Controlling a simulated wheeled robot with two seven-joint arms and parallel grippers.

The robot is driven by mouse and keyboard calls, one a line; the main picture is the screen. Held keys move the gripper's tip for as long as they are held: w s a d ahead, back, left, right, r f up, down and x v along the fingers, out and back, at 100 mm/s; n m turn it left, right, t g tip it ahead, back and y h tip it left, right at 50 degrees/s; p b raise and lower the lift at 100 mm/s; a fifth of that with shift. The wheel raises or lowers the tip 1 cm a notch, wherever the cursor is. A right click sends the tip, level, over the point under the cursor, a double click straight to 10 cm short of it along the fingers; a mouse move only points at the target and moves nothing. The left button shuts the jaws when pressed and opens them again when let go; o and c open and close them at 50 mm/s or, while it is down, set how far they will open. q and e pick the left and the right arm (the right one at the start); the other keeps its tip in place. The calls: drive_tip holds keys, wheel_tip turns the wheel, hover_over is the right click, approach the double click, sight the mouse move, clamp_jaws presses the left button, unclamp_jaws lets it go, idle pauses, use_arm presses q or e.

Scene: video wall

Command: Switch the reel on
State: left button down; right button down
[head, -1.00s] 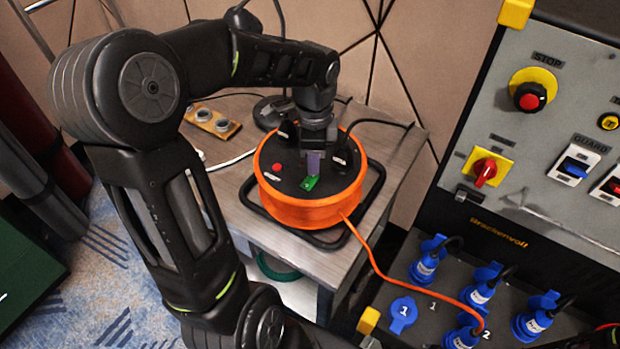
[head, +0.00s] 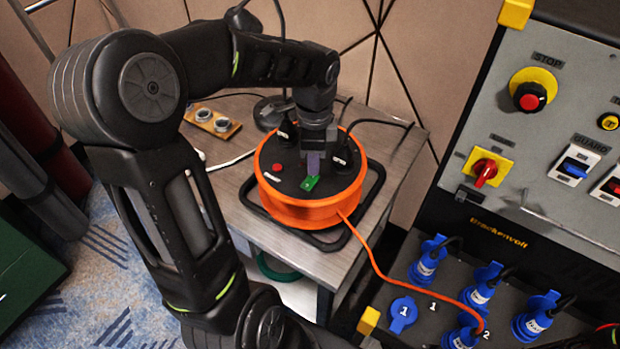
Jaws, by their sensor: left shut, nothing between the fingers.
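The orange cable reel (head: 305,213) sits in a black tube frame on the small grey-topped table. On its black top face are a green rocker switch (head: 310,184), a red button (head: 277,167) and black plugs toward the back. My left gripper (head: 313,173) is shut and empty, pointing down, with its fingertips at the green switch. Whether they touch it, and which way the switch is tipped, I cannot tell. My right gripper is not in view.
A control panel (head: 500,130) with a red stop button (head: 530,97) stands at the right. Below it are several blue sockets and plugs (head: 427,262). An orange cable (head: 378,266) runs there from the reel. A wooden block with two metal knobs (head: 212,121) lies at the table's back left.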

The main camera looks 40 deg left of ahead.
use_arm(q)
drive_tip(key=shift+f+b, duration=0.7)
drive_tip(key=shift+f, duration=0.25)
idle(0.8)
wheel_tip(320, 180, up, 7)
drive_tip(key=p, duration=0.5)
drive_tip(key=shift+p, duration=0.4)
idle(0.5)
